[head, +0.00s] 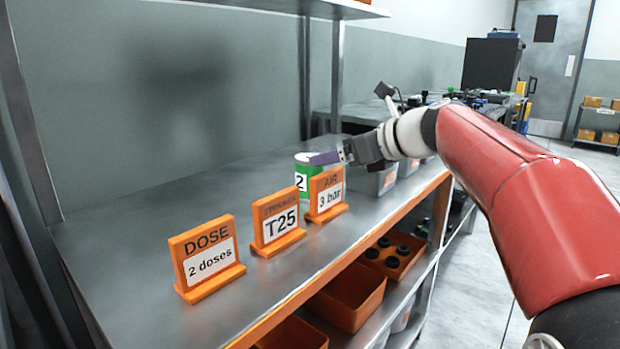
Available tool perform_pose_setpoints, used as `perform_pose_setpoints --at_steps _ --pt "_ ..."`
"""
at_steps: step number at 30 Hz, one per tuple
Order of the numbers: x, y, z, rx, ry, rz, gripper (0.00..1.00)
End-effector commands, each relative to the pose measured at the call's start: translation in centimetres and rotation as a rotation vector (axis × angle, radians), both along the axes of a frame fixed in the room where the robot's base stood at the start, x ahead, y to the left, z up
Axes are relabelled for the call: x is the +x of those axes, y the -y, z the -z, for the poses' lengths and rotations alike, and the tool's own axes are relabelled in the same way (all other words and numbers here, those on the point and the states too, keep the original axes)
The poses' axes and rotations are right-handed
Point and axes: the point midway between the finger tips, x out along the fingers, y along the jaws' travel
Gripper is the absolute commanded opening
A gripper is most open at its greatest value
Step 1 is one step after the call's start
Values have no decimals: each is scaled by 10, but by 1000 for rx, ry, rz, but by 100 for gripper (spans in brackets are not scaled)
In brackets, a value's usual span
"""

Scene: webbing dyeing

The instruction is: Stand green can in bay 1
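The green can (301,191) stands upright on the metal bench, with a white band, a black "2" and a pale top. It is behind the orange AIR sign, which hides part of its right side. My gripper (324,158) is at the can's upper right, with a purple finger pointing left across the top edge. Only one finger shows clearly, so I cannot tell whether it touches the can or how wide the gripper is. No marking for bay 1 can be made out.
Orange signs stand along the bench's front edge: DOSE "2 doses" (208,258), "T25" (278,225) and AIR "3 bar" (328,196). Orange bins (350,298) sit on the shelf below. Grey bins (372,181) are beyond my gripper. The bench's left and back (150,205) are clear.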

Motion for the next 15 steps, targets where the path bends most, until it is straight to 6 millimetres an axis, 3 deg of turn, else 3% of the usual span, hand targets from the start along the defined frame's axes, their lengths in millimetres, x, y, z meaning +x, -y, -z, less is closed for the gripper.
perform_pose_setpoints --at_steps 15 --pt "36 -44 27 -3 -1 -2 79"
